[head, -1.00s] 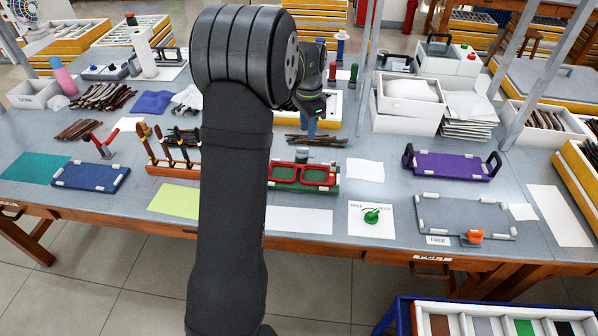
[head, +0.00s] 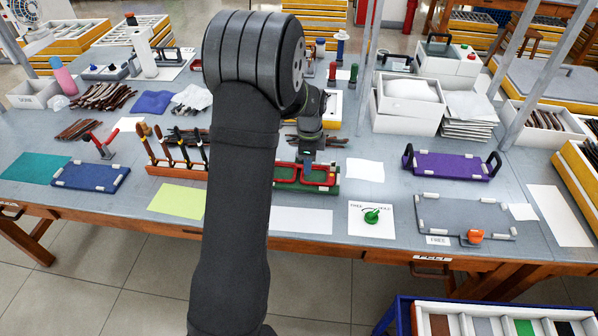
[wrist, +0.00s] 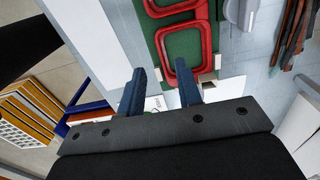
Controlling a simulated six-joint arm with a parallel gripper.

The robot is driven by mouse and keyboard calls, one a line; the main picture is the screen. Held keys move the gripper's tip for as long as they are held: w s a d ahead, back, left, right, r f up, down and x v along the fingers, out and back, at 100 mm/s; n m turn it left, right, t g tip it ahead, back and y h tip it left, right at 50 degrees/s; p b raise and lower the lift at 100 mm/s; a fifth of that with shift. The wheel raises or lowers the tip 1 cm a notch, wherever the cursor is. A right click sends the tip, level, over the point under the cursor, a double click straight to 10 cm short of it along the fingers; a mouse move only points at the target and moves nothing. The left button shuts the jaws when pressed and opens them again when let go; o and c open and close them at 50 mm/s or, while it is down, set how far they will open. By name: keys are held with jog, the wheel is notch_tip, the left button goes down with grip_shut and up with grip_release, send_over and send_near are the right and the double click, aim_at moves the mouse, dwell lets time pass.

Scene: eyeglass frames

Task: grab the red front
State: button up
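The red front (head: 322,180), an eyeglass frame with two open rims, lies on a green holder (head: 285,187) near the table's front edge. In the wrist view the red front (wrist: 165,45) and green holder (wrist: 162,22) are at the top. My gripper (wrist: 161,84) is open and empty, with its two blue fingers apart. The right finger's tip is beside the lower end of the red front in the picture; I cannot tell the height gap. In the head view my gripper (head: 308,157) hangs over the red front and hides part of it.
A white card with a green knob (head: 371,216) lies right of the holder. An orange tool rack (head: 178,171) stands to the left, behind my arm. A purple tray (head: 447,165) and a grey fixture marked FREE (head: 460,216) are on the right. A white sheet (head: 300,221) lies in front.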

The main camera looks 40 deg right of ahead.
aim_at(305, 182)
jog(key=shift+w+a+f, duration=0.15)
jog(key=shift+a+f, duration=0.05)
jog(key=shift+f, duration=1.55)
jog(key=shift+w+a+f, duration=0.1)
jog(key=shift+a+f, duration=0.05)
jog(key=shift+f, duration=1.55)
grip_shut()
